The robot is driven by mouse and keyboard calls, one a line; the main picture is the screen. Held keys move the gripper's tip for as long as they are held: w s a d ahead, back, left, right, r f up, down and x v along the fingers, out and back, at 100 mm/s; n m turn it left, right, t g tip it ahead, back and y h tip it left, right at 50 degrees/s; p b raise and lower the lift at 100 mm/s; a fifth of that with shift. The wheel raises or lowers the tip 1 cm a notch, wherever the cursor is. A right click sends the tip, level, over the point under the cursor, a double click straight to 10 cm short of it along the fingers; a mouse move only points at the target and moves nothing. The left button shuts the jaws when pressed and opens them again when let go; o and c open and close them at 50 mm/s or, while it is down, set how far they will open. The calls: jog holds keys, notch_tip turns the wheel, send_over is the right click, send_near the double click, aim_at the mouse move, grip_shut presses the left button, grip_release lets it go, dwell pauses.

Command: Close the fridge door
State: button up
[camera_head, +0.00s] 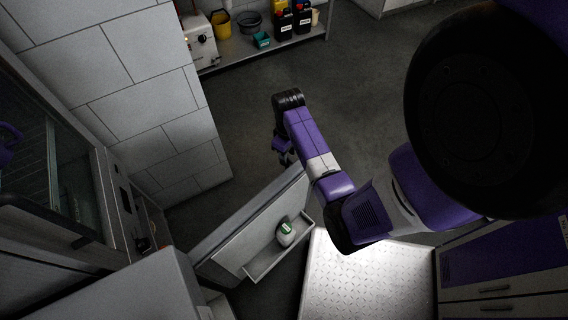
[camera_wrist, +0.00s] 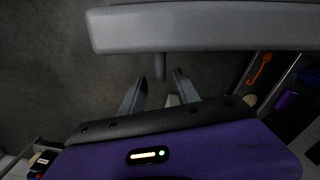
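The fridge door (camera_head: 225,220) stands open in the head view, a grey panel with a shelf on its inner face. A white bottle with a green label (camera_head: 286,233) stands in that shelf. The grey top of what looks like the fridge body (camera_head: 130,291) is at the lower left. My arm reaches past the door's far end, and my gripper (camera_head: 284,154) is on its outer side. In the wrist view my gripper (camera_wrist: 158,80) is open, fingers apart. The door's grey edge (camera_wrist: 205,27) crosses the top. A short dark bar, perhaps the handle (camera_wrist: 159,67), shows between the fingertips; contact is unclear.
A white tiled wall (camera_head: 140,80) and a glass-fronted cabinet (camera_head: 50,165) are on the left. A low shelf (camera_head: 270,47) with containers stands at the back. A bright textured metal surface (camera_head: 365,280) lies to the door's right. The dark floor (camera_head: 370,80) beyond is clear.

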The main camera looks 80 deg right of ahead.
aim_at(288, 165)
jog(key=shift+a+f+b, duration=0.1)
jog(key=shift+f+b, duration=0.3)
jog(key=shift+f, duration=3.45)
grip_shut()
